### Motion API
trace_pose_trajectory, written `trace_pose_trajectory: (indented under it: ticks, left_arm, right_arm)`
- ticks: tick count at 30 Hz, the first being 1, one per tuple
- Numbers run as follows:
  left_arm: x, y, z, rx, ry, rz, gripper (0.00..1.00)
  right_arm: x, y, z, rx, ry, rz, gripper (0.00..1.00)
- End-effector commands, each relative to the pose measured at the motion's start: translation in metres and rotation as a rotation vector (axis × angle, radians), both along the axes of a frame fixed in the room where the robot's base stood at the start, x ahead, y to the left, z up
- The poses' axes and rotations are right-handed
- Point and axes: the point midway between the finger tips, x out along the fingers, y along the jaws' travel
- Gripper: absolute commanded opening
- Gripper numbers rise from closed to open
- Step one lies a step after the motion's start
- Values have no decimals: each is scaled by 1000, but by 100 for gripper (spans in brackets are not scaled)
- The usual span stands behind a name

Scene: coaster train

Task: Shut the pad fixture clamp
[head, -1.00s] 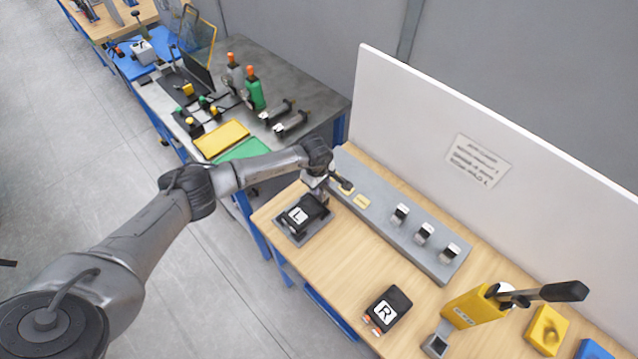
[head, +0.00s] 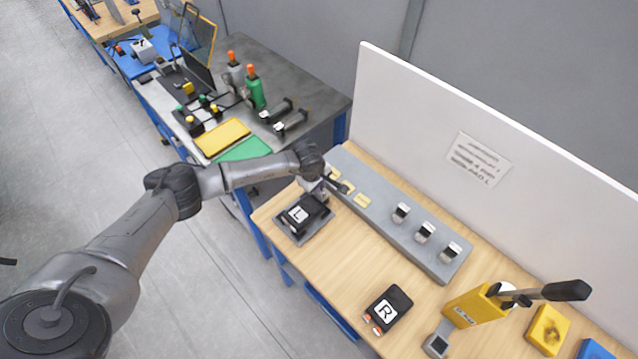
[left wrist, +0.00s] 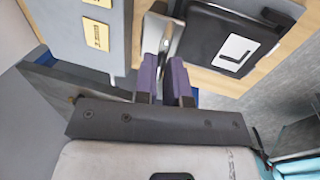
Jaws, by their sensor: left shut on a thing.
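The pad fixture (head: 286,231) is a grey plate at the near left corner of the wooden bench. A black pad marked L (head: 303,214) lies on it and also shows in the left wrist view (left wrist: 221,53). My left gripper (head: 322,187) is at the fixture's back side, beside the pad. In the left wrist view its purple fingers (left wrist: 163,75) are shut on a grey metal bar (left wrist: 173,38), which looks like the clamp's lever. A dark handle end (head: 341,187) sticks out to the right of the gripper. The clamp's hinge is hidden. My right gripper is out of view.
A grey rail block (head: 385,222) with brass plates and several silver-topped pieces stands behind the fixture. A white panel (head: 500,150) backs the bench. The bench middle is clear.

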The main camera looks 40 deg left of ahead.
Motion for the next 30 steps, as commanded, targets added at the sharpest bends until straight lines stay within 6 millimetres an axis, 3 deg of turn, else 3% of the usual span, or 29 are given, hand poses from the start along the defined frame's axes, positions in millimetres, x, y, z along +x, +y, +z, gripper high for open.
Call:
trace_pose_trajectory:
  ticks: [8,9,16,25,30]
  left_arm:
    - [-1,1,-1,-1,-3,3,0]
    - [-1,1,-1,-1,-3,3,13]
    - [-1,0,0,-2,-3,2,35]
    - [-1,0,2,-2,-4,1,36]
    - [-4,1,21,-2,-6,1,36]
  right_arm:
    - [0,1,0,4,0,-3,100]
    - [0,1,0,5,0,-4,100]
    - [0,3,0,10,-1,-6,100]
    - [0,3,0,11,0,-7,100]
    - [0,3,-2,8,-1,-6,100]
